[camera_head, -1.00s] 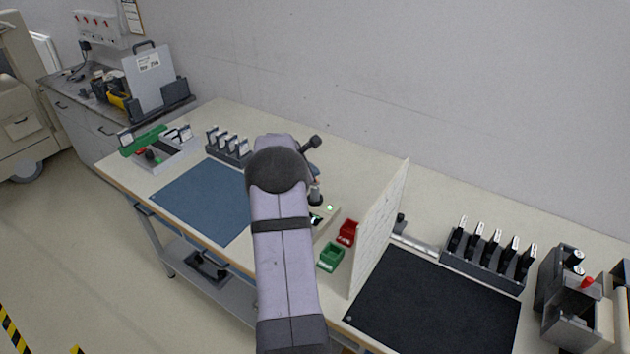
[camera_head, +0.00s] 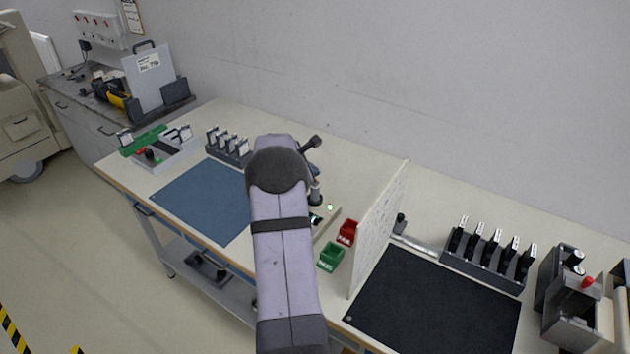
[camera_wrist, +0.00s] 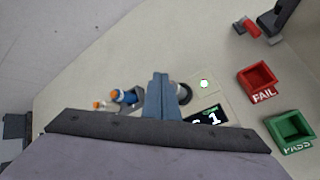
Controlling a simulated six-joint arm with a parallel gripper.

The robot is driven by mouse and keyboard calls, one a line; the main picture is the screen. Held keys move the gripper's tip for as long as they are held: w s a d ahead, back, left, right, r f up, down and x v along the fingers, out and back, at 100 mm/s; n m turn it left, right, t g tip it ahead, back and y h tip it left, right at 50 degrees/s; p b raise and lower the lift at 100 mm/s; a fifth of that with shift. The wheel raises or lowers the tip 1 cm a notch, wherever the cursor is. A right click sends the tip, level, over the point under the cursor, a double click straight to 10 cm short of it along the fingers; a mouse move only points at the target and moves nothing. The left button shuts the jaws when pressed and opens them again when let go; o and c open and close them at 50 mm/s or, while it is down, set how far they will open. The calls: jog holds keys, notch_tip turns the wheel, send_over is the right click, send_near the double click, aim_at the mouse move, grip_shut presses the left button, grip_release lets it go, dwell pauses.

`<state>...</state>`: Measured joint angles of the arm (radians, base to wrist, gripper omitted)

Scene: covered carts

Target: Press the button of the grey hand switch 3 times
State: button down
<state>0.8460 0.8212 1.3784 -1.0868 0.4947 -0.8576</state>
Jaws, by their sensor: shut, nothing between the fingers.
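My gripper (camera_wrist: 160,82) is shut and empty, its blue-grey fingers pointing away over the light bench in the wrist view. A rounded grey piece with a dark rim (camera_wrist: 185,92) shows just right of the fingertips, partly hidden by them. It may be the grey hand switch; its button is not visible, and I cannot tell whether the fingers touch it. A dark display (camera_wrist: 207,117) close by shows a 1, its left part covered by the gripper. A lit green lamp (camera_wrist: 204,83) is on a pale panel. In the head view my arm hides most of this spot.
A red FAIL bin (camera_wrist: 258,82) and a green PASS bin (camera_wrist: 291,131) stand to the right. Blue-and-orange pieces (camera_wrist: 124,96) lie left of the fingers. A white upright divider (camera_head: 380,230) stands right of the bins. The blue mat (camera_head: 205,200) is clear.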

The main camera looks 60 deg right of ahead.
jog(key=shift+f, duration=0.2)
jog(key=shift+f+b, duration=0.25)
jog(key=shift+b, duration=0.15)
jog(key=shift+f+b, duration=0.4)
jog(key=shift+f, duration=0.05)
dwell(0.5)
jog(key=shift+r, duration=0.2)
jog(key=shift+r+p, duration=0.7)
jog(key=shift+r+p, duration=2.1)
jog(key=shift+r, duration=0.4)
dwell(1.0)
